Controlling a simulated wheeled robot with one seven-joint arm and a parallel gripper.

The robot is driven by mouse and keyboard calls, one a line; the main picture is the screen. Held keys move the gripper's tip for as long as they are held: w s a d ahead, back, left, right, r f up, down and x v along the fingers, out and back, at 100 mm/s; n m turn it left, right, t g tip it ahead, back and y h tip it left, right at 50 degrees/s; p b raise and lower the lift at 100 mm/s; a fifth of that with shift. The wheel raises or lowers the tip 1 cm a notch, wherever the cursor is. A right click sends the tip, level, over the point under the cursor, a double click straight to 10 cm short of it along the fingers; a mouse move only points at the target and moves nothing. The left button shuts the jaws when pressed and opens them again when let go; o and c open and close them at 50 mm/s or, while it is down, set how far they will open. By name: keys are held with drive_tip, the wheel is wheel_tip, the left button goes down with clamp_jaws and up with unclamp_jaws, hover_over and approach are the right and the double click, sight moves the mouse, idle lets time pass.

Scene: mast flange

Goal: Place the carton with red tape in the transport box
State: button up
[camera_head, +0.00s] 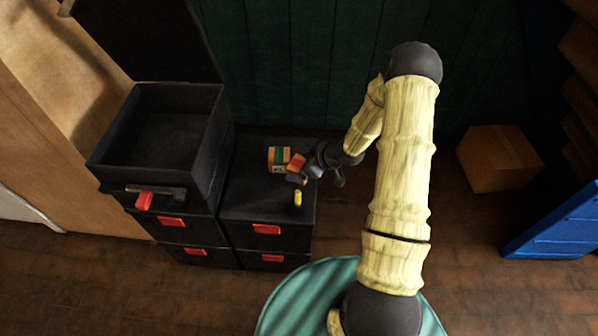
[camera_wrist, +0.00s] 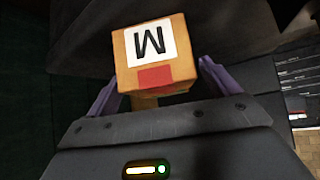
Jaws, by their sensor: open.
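The carton with red tape (camera_head: 297,161) is orange-brown and stands on the low black case stack (camera_head: 250,195) in the head view. In the wrist view this carton (camera_wrist: 130,75) shows a white label with a black M and a red tape patch. My gripper (camera_head: 300,172) is open beside it; in the wrist view my purple fingers (camera_wrist: 160,72) stand on either side of the carton with gaps visible. The transport box (camera_head: 160,90), black and open with its lid raised, sits to the left, higher up. Its visible interior looks empty.
A carton with green tape (camera_head: 278,153) stands just left of the red-taped one. A small yellow object (camera_head: 298,198) is on the case top nearer the front. A brown cardboard box (camera_head: 498,160) and a blue object (camera_head: 555,225) are on the right.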

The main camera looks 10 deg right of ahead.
sight(300, 164)
idle(0.5)
drive_tip(key=c, duration=1.3)
drive_tip(key=shift+r, duration=0.1)
wheel_tip(300, 164, up, 10)
drive_tip(key=p, duration=0.3)
drive_tip(key=shift+p, duration=0.4)
